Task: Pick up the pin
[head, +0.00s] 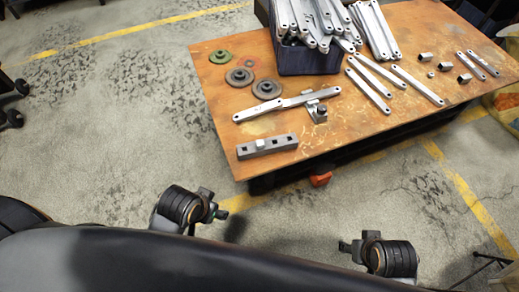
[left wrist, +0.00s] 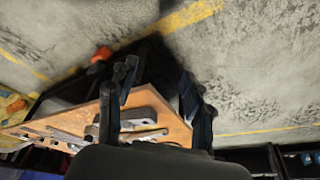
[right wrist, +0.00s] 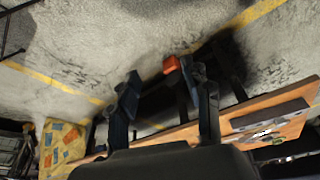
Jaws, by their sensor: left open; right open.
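Several small metal pieces lie at the right of the wooden table in the head view: block-like ones (head: 444,66) and a tiny one (head: 431,74). I cannot tell for sure which is the pin. A grey bar with square holes (head: 284,143) lies at the front left edge, with a light peg-like piece (head: 260,144) on it. My left gripper (head: 208,205) is off the table's front left, its fingers apart and empty in the left wrist view (left wrist: 160,95). My right gripper (head: 350,246) is in front of the table, open and empty in the right wrist view (right wrist: 167,90).
A dark bin (head: 305,61) full of metal strips stands at the back of the table (head: 225,80). Loose strips (head: 418,86), a clamp-like piece (head: 318,108) and round discs (head: 267,89) lie around it. An orange item (head: 320,179) shows under the front edge.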

